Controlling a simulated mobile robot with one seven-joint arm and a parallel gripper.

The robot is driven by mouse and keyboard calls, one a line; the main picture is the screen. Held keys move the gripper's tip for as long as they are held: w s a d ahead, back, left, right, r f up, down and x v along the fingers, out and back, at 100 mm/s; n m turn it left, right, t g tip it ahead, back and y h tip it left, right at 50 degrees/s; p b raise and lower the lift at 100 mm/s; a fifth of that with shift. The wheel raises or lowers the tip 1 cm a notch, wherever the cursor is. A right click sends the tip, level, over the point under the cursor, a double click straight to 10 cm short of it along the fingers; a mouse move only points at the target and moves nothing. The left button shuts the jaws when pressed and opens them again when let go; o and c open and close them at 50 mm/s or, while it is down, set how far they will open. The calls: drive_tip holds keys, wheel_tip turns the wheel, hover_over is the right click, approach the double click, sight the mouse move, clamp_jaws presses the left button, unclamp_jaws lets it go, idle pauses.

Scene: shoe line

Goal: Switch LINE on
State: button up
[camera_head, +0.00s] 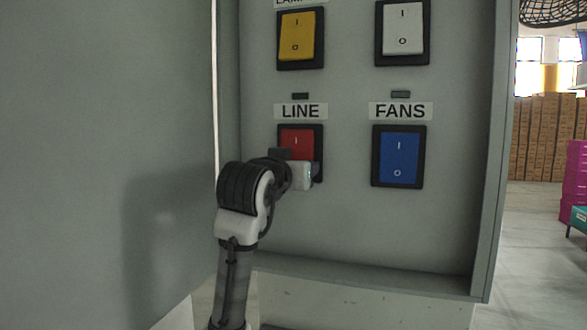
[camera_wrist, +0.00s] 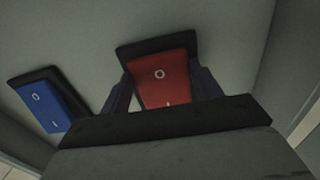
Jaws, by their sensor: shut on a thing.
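The LINE switch is a red rocker (camera_head: 297,140) in a black frame, under the LINE label (camera_head: 300,111) in the head view. Its "I" end shows at the top; my gripper (camera_head: 301,165) covers its lower part there. In the wrist view the red rocker (camera_wrist: 165,80) appears turned over, with "O" at the top and "I" near the gripper's edge. My gripper's fingers (camera_wrist: 163,92) stand on both sides of the rocker and are shut on it. The small indicator (camera_head: 300,96) above the label looks dark. I cannot tell which way the rocker is tilted.
A yellow switch (camera_head: 295,36) and a white switch (camera_head: 403,28) are above. The grey cabinet's side walls and bottom ledge (camera_head: 370,277) border the panel.

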drive_tip(key=shift+s+r+g+y, duration=0.15)
drive_tip(key=shift+r+g+y, duration=0.05)
drive_tip(key=shift+g, duration=0.4)
drive_tip(key=shift+s+r+g+y, duration=0.1)
drive_tip(key=shift+r+g+y, duration=0.1)
drive_tip(key=shift+g, duration=0.4)
drive_tip(key=o, duration=1)
drive_tip(key=shift+a, duration=0.1)
drive_tip(key=b+v, duration=0.5)
drive_tip(key=v, duration=0.8)
drive_tip(key=shift+s, duration=0.4)
